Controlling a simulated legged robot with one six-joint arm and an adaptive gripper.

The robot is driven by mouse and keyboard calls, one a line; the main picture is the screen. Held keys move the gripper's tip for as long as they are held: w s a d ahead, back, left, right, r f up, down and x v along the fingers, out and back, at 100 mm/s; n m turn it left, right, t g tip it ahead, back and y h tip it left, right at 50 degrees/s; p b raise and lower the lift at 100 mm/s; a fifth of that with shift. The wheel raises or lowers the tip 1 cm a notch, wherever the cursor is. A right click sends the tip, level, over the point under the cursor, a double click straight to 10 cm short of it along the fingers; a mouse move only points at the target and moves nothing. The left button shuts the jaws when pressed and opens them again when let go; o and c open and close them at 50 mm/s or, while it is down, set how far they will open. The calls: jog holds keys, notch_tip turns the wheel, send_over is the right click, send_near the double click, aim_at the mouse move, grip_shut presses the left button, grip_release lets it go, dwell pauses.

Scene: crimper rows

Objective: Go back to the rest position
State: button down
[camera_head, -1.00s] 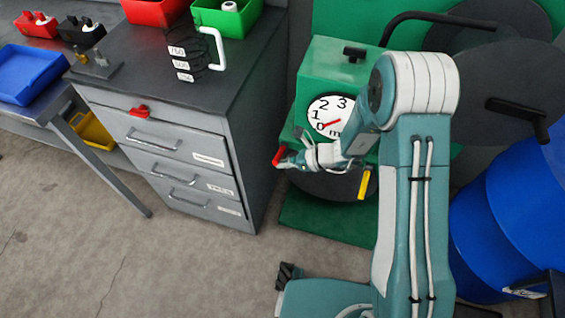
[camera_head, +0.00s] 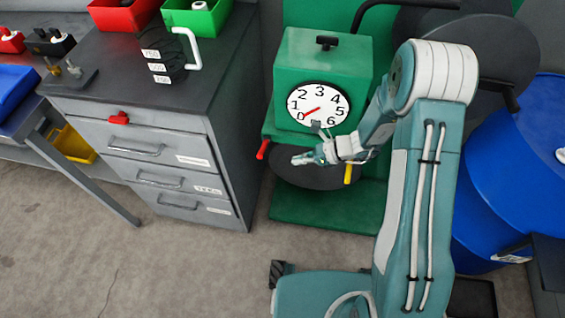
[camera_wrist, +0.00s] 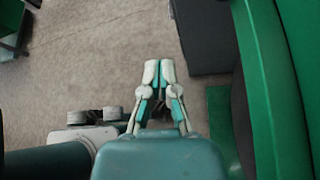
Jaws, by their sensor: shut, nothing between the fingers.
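My gripper (camera_head: 301,158) is shut and empty. In the head view it hangs in front of the green machine (camera_head: 300,55), below its dial (camera_head: 318,104) and over a dark round disc (camera_head: 318,175). A red-ended lever (camera_head: 263,149) is to its left, apart from it. A yellow handle (camera_head: 348,174) is close to my wrist on the right; I cannot tell if they touch. In the wrist view the two fingertips of my gripper (camera_wrist: 159,71) are together, with bare floor beyond them.
A grey drawer cabinet (camera_head: 160,215) stands left of the machine, with a dark jug (camera_head: 165,58) and a green bin (camera_head: 212,22) on top. A blue barrel (camera_head: 505,180) is at the right. The floor (camera_head: 150,270) in front is clear.

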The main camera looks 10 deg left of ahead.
jog(key=s+d+r+n+h, duration=0.25)
jog(key=r+n, duration=0.25)
jog(key=r, duration=0.4)
jog(key=s+d+r+n+h, duration=0.2)
jog(key=s+r+n, duration=0.25)
jog(key=r, duration=0.35)
jog(key=s+d+r+n+t+h, duration=0.6)
jog(key=s+d+r+n+h, duration=0.1)
jog(key=s+d+r+n, duration=0.3)
notch_tip(320, 180, up, 3)
jog(key=shift+s+d+r+n+h, duration=0.15)
jog(key=shift+s+d+n+h, duration=0.3)
jog(key=shift+s, duration=0.8)
